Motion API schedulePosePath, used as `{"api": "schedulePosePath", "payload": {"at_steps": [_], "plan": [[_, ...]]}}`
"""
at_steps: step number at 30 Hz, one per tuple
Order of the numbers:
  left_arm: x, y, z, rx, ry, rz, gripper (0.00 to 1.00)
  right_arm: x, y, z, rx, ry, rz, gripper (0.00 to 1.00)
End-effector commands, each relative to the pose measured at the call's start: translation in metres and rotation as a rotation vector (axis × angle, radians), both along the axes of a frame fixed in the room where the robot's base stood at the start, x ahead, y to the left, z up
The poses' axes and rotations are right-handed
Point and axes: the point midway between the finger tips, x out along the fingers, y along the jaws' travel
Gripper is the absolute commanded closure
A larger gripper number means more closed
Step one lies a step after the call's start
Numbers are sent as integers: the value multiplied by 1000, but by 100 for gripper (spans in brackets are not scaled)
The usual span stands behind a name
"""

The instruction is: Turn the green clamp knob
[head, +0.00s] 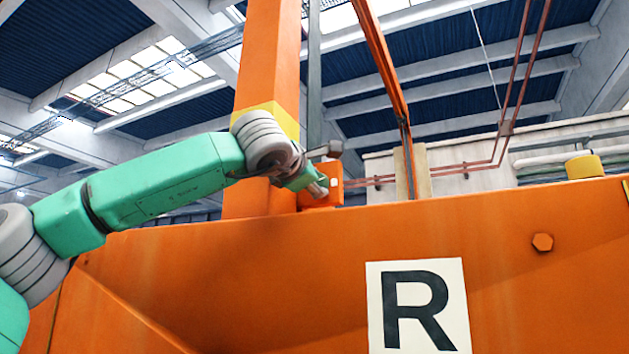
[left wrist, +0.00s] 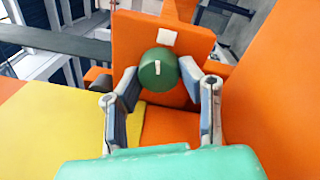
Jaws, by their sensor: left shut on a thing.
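The green clamp knob (left wrist: 158,69) is round, with a short white line on its face that stands nearly upright. It sits on an orange plate (left wrist: 190,38) with a white square mark (left wrist: 168,37) just above the knob. My left gripper (left wrist: 160,77) has one finger on each side of the knob and is shut on it. In the head view my left gripper (head: 322,184) is at the orange plate (head: 335,170) beside the orange post, and I cannot make out the knob there. My right gripper is in neither view.
A large orange body (head: 230,270) with an R sign (head: 418,305) fills the lower head view. An orange post (head: 268,60) with a yellow band rises behind my left wrist. In the wrist view, a yellow surface (left wrist: 50,125) lies to the left and an orange wall (left wrist: 275,90) to the right.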

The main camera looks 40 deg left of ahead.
Motion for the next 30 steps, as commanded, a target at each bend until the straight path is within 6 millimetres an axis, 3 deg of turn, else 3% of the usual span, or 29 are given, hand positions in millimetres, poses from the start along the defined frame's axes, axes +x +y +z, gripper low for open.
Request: {"api": "schedulePosePath", "payload": {"at_steps": [12,29,30], "plan": [[-1,-6,2,193,57,-9,95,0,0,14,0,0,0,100],[1,-8,-3,222,75,-10,96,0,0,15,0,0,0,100],[2,-8,-4,221,76,-10,60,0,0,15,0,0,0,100]]}}
